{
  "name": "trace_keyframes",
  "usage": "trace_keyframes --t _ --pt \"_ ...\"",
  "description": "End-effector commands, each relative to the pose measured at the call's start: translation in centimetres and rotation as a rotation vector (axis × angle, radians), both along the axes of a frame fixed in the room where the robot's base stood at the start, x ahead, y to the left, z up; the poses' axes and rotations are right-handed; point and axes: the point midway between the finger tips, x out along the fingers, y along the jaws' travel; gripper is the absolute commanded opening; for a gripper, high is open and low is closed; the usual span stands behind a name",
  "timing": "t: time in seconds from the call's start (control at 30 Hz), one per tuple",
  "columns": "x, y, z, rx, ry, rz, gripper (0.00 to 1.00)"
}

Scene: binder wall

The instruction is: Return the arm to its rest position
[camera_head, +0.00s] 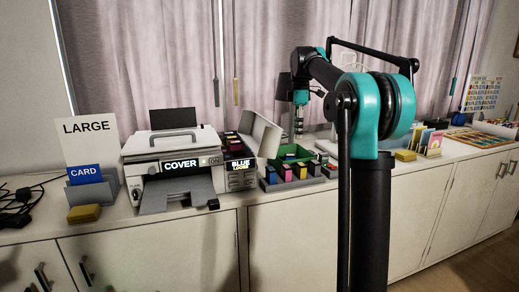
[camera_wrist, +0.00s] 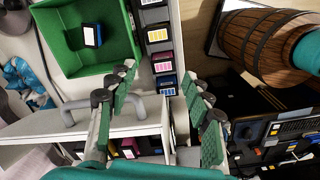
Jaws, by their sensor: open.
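My arm rises at the right of centre in the head view and bends over the cabinet top. My gripper (camera_head: 299,130) hangs downward at its far end, above the area behind the green tray. In the wrist view my gripper (camera_wrist: 160,75) has its two green-padded fingers spread apart with nothing held between them. Below them is a row of ink cartridges (camera_wrist: 163,62) with coloured labels. The green tray (camera_wrist: 63,68) beside it holds a single dark cartridge (camera_wrist: 92,35).
Colour cartridges (camera_head: 285,172) stand at the front edge. A wooden barrel (camera_wrist: 262,42) shows in the wrist view.

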Motion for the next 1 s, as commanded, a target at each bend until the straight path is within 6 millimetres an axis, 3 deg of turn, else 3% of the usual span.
trace_keyframes --t 0.37,0.57,0.77,1.0 --pt "-3.0 -0.9 -4.6 0.013 -0.052 -0.224 0.51" --pt "-6.8 -1.7 -9.4 0.035 -0.1 -0.438 0.51" --pt "-14.5 -2.9 -17.8 0.09 -0.172 -0.777 0.51" --pt "-26.2 -3.9 -28.3 0.193 -0.245 -1.191 0.51"
